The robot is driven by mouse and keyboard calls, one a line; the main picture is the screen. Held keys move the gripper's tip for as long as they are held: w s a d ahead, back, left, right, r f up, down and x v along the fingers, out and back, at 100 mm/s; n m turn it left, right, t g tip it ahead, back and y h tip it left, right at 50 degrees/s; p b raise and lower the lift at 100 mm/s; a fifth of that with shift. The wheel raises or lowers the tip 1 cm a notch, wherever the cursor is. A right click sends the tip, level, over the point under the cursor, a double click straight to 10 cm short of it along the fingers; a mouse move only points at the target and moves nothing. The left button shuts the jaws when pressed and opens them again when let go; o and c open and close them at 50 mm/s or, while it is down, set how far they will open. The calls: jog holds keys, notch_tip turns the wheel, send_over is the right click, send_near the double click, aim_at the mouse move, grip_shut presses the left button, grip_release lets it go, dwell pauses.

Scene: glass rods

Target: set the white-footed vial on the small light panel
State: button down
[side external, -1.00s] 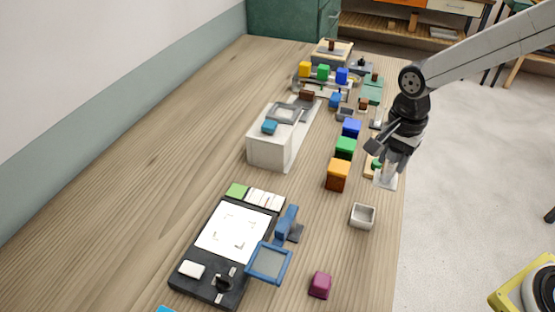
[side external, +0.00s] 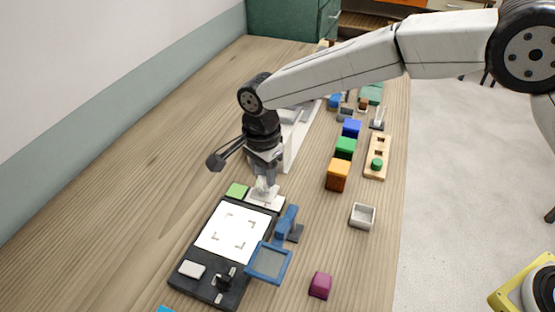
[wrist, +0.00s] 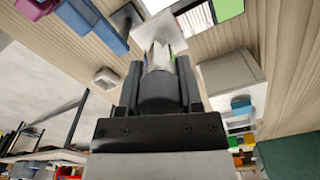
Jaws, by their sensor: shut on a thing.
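My gripper (side external: 265,178) is shut on the white-footed vial (side external: 263,192), which it holds upright at the far end of the black light box. In the wrist view, the vial's clear body stands between the fingers (wrist: 160,68), with its square white foot (wrist: 160,32) beyond the tips. The lit white panel (side external: 222,246) with dark corner marks is set in the black box, nearer the camera than the vial. I cannot tell how high the foot is above the white strips under it.
A blue-framed magnifier (side external: 268,263) on a stand overhangs the box's right edge. A green square (side external: 237,190) lies beside the vial. To the right are a grey-white cup (side external: 362,216), a magenta block (side external: 320,285), an orange block (side external: 338,174) and a wooden rack (side external: 375,172).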

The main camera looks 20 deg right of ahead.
jog(key=s+a+f, duration=0.1)
jog(key=a+f, duration=0.1)
jog(key=a, duration=0.6)
jog(key=shift+f, duration=0.15)
jog(key=shift+f, duration=2.6)
jog(key=shift+c, duration=0.9)
grip_release()
notch_tip(320, 180, up, 8)
